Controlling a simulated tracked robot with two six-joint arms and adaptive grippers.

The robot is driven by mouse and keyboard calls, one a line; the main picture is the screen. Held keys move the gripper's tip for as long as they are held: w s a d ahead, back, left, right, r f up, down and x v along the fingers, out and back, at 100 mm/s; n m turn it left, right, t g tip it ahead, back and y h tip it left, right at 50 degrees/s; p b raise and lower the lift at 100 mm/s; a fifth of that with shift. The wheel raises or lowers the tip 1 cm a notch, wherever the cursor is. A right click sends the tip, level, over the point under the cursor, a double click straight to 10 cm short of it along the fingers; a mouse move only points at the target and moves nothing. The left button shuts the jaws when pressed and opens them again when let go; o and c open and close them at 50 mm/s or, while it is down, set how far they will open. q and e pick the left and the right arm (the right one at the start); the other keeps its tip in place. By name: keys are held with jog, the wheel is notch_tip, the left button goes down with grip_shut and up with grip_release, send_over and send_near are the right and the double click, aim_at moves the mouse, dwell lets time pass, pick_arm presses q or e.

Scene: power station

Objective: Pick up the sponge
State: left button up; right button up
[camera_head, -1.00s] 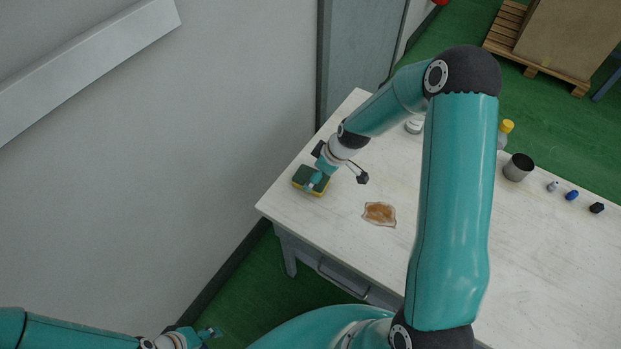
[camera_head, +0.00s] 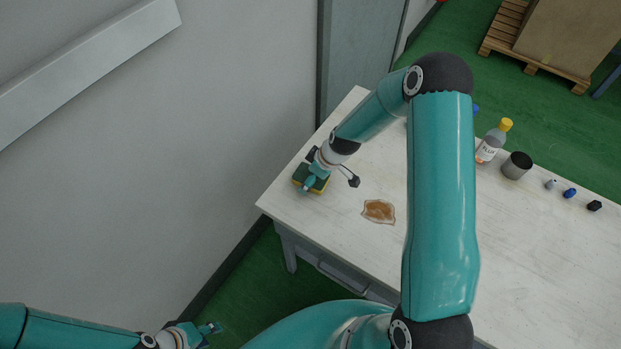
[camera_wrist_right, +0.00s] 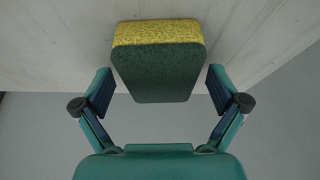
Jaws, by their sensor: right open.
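The sponge (camera_head: 321,188) is yellow with a dark green scouring side. It lies near the left corner of the white table (camera_head: 443,262). My right gripper (camera_head: 330,182) is over it, and parts of the gripper cover some of the sponge in the head view. In the right wrist view the sponge (camera_wrist_right: 158,62) sits centred just ahead of the open right gripper (camera_wrist_right: 158,90), with a gap on each side. My left gripper (camera_head: 212,329) is at the lower left, away from the table; its fingers are too small to judge.
A yellow-capped bottle (camera_head: 490,146), a dark cup (camera_head: 516,166) and several small items including a blue one (camera_head: 570,193) stand along the far edge. A grey wall (camera_head: 240,110) borders the left.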

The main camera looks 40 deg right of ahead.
jog(key=shift+f, duration=0.15)
dwell(0.3)
jog(key=shift+c, duration=0.3)
jog(key=c, duration=0.7)
